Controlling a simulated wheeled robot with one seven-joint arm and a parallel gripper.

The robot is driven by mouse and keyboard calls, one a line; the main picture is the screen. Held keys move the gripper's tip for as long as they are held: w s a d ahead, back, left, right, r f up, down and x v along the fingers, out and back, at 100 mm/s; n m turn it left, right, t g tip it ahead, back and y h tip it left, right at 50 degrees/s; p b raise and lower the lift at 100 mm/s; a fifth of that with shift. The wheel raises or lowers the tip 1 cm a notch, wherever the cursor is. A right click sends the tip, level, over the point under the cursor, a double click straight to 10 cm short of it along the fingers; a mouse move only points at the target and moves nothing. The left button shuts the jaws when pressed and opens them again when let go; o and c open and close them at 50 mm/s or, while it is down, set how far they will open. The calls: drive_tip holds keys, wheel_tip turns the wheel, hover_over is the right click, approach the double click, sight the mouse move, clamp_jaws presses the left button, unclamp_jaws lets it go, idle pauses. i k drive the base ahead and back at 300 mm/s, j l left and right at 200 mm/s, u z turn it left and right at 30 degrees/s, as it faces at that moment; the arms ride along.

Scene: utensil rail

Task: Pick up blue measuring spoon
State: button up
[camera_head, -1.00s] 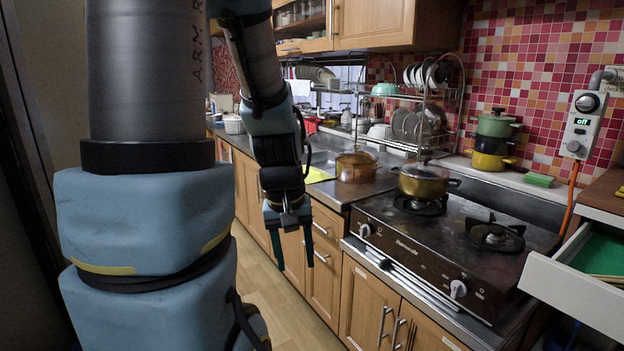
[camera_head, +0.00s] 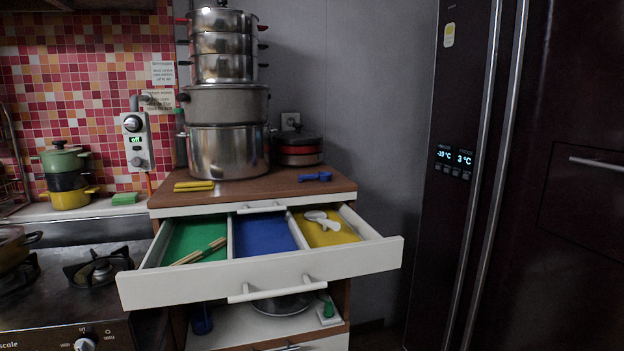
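A small blue utensil (camera_head: 315,176), which looks like the blue measuring spoon, lies on the brown cabinet top near its right front edge. It is too small to make out fully. My gripper is out of view now.
Below it, an open white drawer (camera_head: 260,278) has green, blue and yellow compartments, with chopsticks (camera_head: 200,252) in green and white spoons (camera_head: 322,219) in yellow. A yellow item (camera_head: 194,186), stacked pots (camera_head: 228,150) and dark pans (camera_head: 298,147) share the top. A dark fridge (camera_head: 470,180) stands right.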

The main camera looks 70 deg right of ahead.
sight(322, 177)
drive_tip(key=k+l+z, duration=0.1)
drive_tip(key=l, duration=0.25)
drive_tip(key=k+l+z, duration=0.1)
drive_tip(key=k+l, duration=0.25)
drive_tip(key=k+l+z, duration=0.1)
drive_tip(key=l, duration=0.35)
drive_tip(key=k, duration=0.05)
